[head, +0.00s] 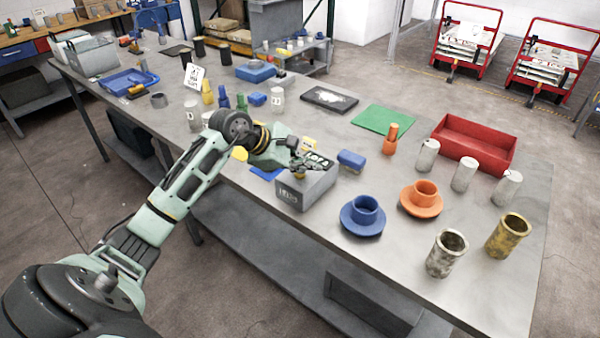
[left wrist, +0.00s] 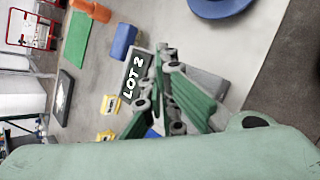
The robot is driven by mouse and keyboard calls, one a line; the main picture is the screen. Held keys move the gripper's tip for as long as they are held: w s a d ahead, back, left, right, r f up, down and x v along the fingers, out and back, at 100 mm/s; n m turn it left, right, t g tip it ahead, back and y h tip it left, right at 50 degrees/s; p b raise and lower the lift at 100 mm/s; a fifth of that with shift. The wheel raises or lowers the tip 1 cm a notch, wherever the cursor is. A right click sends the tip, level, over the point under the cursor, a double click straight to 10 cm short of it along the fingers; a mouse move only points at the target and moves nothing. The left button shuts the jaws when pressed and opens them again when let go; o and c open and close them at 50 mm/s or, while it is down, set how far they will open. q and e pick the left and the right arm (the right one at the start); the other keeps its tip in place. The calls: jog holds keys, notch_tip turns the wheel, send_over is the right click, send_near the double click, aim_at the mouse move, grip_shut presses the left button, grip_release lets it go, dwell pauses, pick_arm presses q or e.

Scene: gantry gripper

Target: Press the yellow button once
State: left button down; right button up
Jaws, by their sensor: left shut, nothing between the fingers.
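A grey box (head: 308,192) with lettering on its front stands near the front edge of the table. A small yellow patch (head: 299,175), perhaps the yellow button, shows on its top, mostly covered by my gripper. My left gripper (head: 311,166) is shut and empty, low over the box top. I cannot tell whether it touches. In the left wrist view the gripper fingers (left wrist: 162,80) lie beside a dark "LOT 2" plate (left wrist: 134,82) and hide the button. My right gripper is not in view.
A blue block (head: 351,159) lies just right of the box. A blue cup on a saucer (head: 362,216) and an orange one (head: 422,198) stand further right. Two yellow pieces (left wrist: 110,104) (left wrist: 106,134) show in the left wrist view. A red bin (head: 474,144) is at the right.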

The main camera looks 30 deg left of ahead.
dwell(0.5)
pick_arm(q)
jog(key=shift+r+p, duration=0.3)
jog(key=shift+r, duration=0.55)
jog(key=shift+r+p, duration=1.1)
jog(key=shift+r, duration=1.4)
